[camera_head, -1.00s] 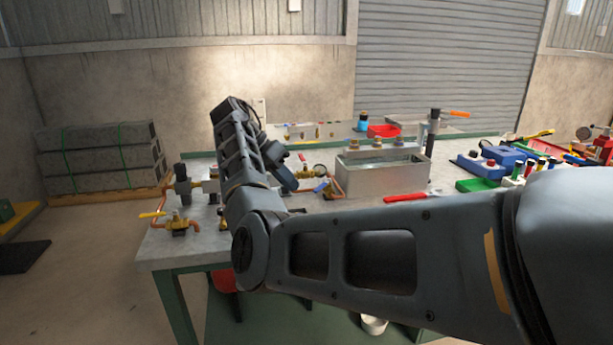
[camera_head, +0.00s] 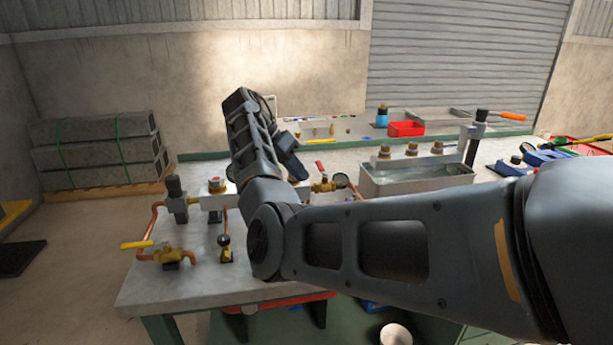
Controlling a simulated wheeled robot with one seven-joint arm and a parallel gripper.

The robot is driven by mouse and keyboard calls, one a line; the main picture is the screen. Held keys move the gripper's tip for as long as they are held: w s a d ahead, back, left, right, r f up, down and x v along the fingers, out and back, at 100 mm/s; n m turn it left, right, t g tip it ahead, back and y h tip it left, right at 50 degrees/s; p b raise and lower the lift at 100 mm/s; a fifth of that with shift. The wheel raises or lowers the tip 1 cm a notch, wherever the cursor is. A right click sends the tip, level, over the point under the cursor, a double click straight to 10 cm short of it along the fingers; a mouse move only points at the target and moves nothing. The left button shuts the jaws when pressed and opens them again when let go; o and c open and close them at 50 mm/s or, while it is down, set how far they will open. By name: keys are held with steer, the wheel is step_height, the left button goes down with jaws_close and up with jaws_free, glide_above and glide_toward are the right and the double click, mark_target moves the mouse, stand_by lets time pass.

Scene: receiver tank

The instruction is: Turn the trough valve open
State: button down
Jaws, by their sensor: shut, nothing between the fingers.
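A metal trough (camera_head: 415,188) with clear liquid stands on the bench, with several brass fittings (camera_head: 411,150) along its back. At its right end a dark post carries an orange lever handle (camera_head: 512,116). A brass valve with a red lever (camera_head: 320,166) and a round gauge (camera_head: 340,181) sits left of the trough. A brass valve with a yellow lever (camera_head: 137,244) stands at the front left. I cannot tell which is the trough valve. My gripper (camera_head: 292,166) is shut and empty, partly hidden behind my forearm, left of the red lever; its fingertips are not clear.
The bench (camera_head: 150,290) is bare at its front left corner. Copper pipe and a black-knobbed fitting (camera_head: 225,243) stand near my elbow. A red bin (camera_head: 407,129) and a blue bottle (camera_head: 381,117) are at the back. Blue items (camera_head: 545,156) lie at the right. My arm hides the middle front.

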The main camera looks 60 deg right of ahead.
steer(key=x, duration=0.8)
steer(key=shift+s, duration=0.15)
steer(key=shift+s+a+p, duration=0.1)
steer(key=shift+s+p, duration=0.6)
steer(key=shift+s, duration=0.4)
steer(key=shift+s+f, duration=0.1)
steer(key=shift+s, duration=0.75)
steer(key=shift+p, duration=0.3)
